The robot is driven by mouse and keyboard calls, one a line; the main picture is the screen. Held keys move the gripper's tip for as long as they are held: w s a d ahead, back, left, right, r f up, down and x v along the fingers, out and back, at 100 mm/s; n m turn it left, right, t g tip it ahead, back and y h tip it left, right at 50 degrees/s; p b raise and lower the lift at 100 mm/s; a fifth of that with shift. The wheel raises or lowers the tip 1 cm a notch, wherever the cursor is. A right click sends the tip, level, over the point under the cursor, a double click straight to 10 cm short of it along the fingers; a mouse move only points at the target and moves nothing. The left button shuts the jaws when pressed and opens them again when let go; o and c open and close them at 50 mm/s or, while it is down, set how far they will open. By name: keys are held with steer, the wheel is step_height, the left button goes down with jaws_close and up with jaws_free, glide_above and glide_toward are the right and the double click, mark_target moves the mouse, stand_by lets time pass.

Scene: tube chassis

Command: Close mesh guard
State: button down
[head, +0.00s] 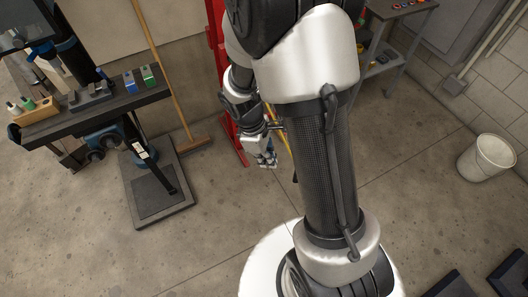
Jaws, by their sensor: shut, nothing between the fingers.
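I cannot make out a mesh guard in the head view; my own arm covers the middle of the picture and may hide it. My gripper (267,161) hangs pointing down beside my arm, in front of the red upright frame (223,75). It is shut and looks empty, though it is small and partly hidden behind my arm. I cannot tell whether it touches anything.
A machine with a dark table (105,98) stands on a base plate (160,190) at left, holding small blocks. A broom (166,65) leans behind it. A grey cart (385,60) stands back right, a white bucket (486,158) at right. The floor between is clear.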

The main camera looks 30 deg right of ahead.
steer(key=shift+s+d+f+b, duration=0.95)
steer(key=shift+s+d+f, duration=0.65)
steer(key=shift+d, duration=0.2)
steer(key=shift+r, duration=0.1)
